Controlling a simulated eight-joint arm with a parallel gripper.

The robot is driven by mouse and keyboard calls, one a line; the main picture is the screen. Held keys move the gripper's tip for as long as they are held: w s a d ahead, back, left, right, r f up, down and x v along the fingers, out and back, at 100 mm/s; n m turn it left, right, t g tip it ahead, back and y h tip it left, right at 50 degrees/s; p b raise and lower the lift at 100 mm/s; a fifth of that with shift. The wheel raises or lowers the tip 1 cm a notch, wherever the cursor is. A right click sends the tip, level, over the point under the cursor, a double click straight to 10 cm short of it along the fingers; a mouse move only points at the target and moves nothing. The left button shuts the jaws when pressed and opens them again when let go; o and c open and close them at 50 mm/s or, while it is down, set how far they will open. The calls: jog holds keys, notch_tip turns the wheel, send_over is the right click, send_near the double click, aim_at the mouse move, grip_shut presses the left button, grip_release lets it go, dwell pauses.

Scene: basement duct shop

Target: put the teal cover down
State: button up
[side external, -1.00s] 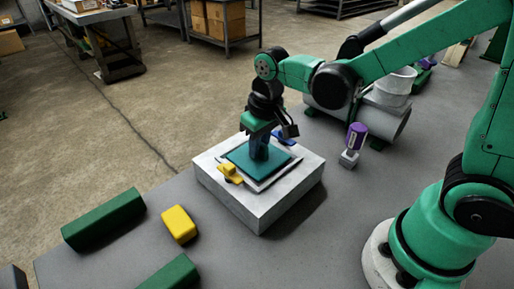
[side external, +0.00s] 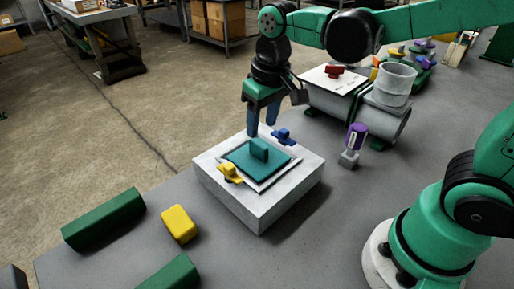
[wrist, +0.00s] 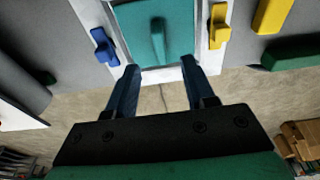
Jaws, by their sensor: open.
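The teal cover (side external: 268,163) is a flat square plate with an upright grip block in its middle. It lies on the framed top of a pale grey box (side external: 243,207) on the bench. In the wrist view the cover (wrist: 178,40) is at the top centre. A yellow latch (side external: 229,173) and a blue latch (side external: 284,136) sit on opposite sides of it. My gripper (side external: 263,133) is open and empty, above and behind the cover's grip block, apart from it. In the wrist view its two fingers (wrist: 160,75) are spread, with nothing between them.
Green blocks (side external: 103,219) and a yellow block (side external: 179,224) lie at the front left of the bench. A purple-topped item (side external: 356,137) stands right of the box. Grey ducts (side external: 386,120) and a white panel with a red latch (side external: 333,74) are behind it.

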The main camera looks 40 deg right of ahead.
notch_tip(320, 180, up, 6)
jog(key=t, duration=0.5)
send_near(267, 148)
jog(key=w+d+f, duration=0.2)
jog(key=d, duration=0.1)
jog(key=shift+w+f, duration=0.1)
jog(key=shift+w, duration=0.05)
